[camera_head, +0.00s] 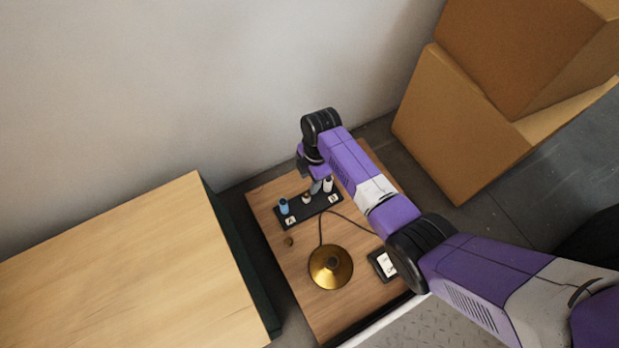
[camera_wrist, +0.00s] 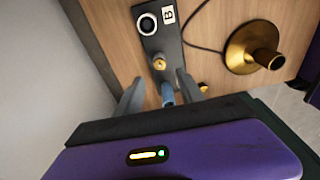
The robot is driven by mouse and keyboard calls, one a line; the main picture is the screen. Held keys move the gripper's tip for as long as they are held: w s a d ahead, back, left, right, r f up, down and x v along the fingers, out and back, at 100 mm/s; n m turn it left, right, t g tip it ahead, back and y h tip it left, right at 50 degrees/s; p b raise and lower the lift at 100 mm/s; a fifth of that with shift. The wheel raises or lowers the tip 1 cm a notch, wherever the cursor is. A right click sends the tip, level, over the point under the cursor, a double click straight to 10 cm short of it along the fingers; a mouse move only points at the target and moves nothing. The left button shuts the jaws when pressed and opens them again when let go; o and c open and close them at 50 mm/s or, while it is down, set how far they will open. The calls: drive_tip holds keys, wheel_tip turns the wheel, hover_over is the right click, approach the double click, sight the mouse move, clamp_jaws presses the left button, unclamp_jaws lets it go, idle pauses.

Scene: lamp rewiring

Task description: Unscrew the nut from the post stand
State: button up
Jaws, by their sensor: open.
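The post stand (camera_head: 309,211) is a dark board on the small wooden table, labelled A and B. It carries a blue post (camera_head: 284,206) near A, a short middle post (camera_head: 306,198) and a white post (camera_head: 328,185) near B. In the wrist view the middle post has a brass-coloured nut-like top (camera_wrist: 159,63). My gripper (camera_wrist: 161,78) is open and empty above the stand. Its fingers show on either side of the line of the middle and blue posts. I cannot tell its height or whether it touches anything. My wrist hides part of the area behind the stand.
A brass lamp base (camera_head: 331,267) with a dark cord stands in front. A small brass piece (camera_head: 289,242) lies to its left. A dark labelled tray (camera_head: 378,262) is at right. A larger wooden table (camera_head: 120,265) is at left, cardboard boxes (camera_head: 470,125) at right.

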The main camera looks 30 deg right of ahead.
sight(306, 194)
drive_tip(key=shift+a+f+b, duration=0.15)
drive_tip(key=shift+f+b, duration=0.65)
drive_tip(key=shift+f, duration=0.5)
drive_tip(key=shift+a+f+b, duration=0.2)
drive_tip(key=shift+f+b, duration=0.65)
drive_tip(key=shift+f, duration=0.45)
drive_tip(key=shift+a+f+b, duration=0.15)
drive_tip(key=shift+f+b, duration=0.65)
drive_tip(key=shift+f, duration=0.5)
clamp_jaws()
drive_tip(key=n, duration=0.3)
drive_tip(key=shift+w+n, duration=0.1)
drive_tip(key=shift+n, duration=0.3)
drive_tip(key=n, duration=0.3)
drive_tip(key=shift+n+g, duration=0.3)
drive_tip(key=shift+g, duration=0.1)
drive_tip(key=shift+r+n, duration=0.1)
drive_tip(key=shift+n, duration=0.3)
